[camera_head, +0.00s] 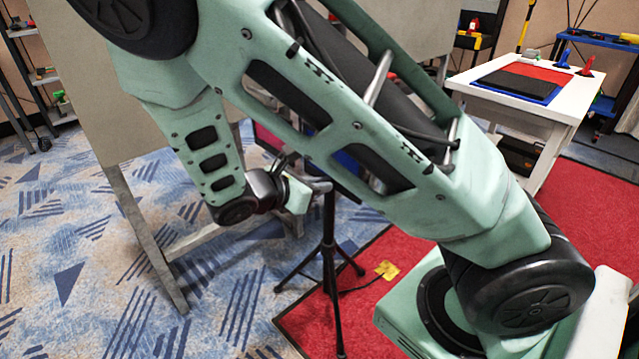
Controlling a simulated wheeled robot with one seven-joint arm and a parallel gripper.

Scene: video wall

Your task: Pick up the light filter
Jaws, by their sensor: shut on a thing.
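My gripper (318,186) is at the end of my green arm, left of the picture's middle, at the top of a black tripod stand (329,235). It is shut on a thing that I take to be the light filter. The held thing is too small and too hidden to make out its shape. Parts of a dark panel, reddish at left (268,141) and blue at right (347,162), show behind my arm close to the gripper. My arm hides most of that panel, and I cannot tell whether it is part of the held thing.
A large beige board on a wooden frame (150,240) stands close behind my arm. A white table (560,100) with a black and red mat is at the upper right. A cable and a yellow piece (387,270) lie on the red carpet. The patterned floor at lower left is clear.

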